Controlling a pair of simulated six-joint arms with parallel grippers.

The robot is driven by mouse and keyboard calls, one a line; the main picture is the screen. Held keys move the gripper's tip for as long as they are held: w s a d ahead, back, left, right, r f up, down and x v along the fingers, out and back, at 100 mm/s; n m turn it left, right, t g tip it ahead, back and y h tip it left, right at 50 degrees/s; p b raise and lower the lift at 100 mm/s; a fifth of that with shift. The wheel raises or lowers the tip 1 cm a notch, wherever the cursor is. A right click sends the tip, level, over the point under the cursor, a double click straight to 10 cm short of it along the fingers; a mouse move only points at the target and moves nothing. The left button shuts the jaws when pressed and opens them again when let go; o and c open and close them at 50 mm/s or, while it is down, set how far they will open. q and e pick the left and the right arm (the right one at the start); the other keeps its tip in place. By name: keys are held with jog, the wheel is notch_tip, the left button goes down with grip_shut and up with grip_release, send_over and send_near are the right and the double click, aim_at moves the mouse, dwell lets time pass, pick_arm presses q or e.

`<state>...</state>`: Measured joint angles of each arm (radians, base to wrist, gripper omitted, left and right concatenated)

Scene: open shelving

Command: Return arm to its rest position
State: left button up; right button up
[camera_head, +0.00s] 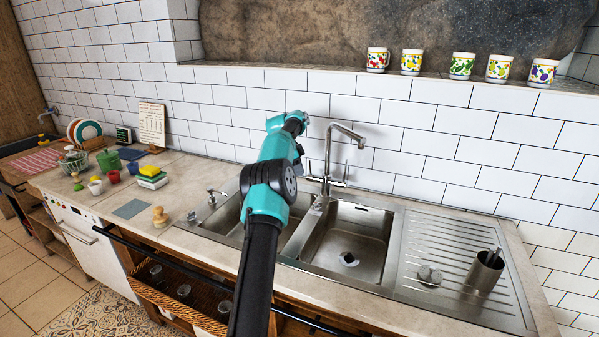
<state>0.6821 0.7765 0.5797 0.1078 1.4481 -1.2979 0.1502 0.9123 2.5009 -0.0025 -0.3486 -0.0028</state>
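My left arm, teal and black, reaches up from the bottom middle of the view over the left part of the sink. Its far end, with my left gripper (297,121), is in front of the white tiled wall, to the left of the tap's spout. The gripper is small and seen from behind, so its fingers and any gap between them cannot be made out. No object shows in it. My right gripper is not in view.
A steel double sink (345,240) with a tall tap (328,160) lies around the arm. A steel cup (485,271) stands on the drainboard. Several patterned mugs (411,62) line the ledge above. Sponges (150,175), bowls and a dish rack stand on the left counter.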

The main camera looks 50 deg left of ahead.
aim_at(315, 203)
pick_arm(q)
jog(key=shift+f, duration=0.15)
jog(key=x, duration=1.5)
jog(key=shift+w, duration=0.1)
jog(key=shift+x, duration=1.25)
jog(key=shift+d+r+n, duration=0.1)
jog(key=shift+r+n, duration=0.15)
jog(key=shift+n, duration=0.35)
jog(key=n+y, duration=0.1)
jog(key=n, duration=0.2)
jog(key=shift+d+n+t+y, duration=0.2)
jog(key=shift+n+t+y, duration=0.1)
jog(key=shift+y, duration=0.1)
jog(key=shift+d+n+y, duration=0.15)
jog(key=shift+n+y, duration=0.25)
jog(key=shift+n, duration=0.6)
jog(key=shift+d+n+y, duration=0.1)
jog(key=shift+n+y, duration=0.3)
jog(key=shift+n, duration=0.6)
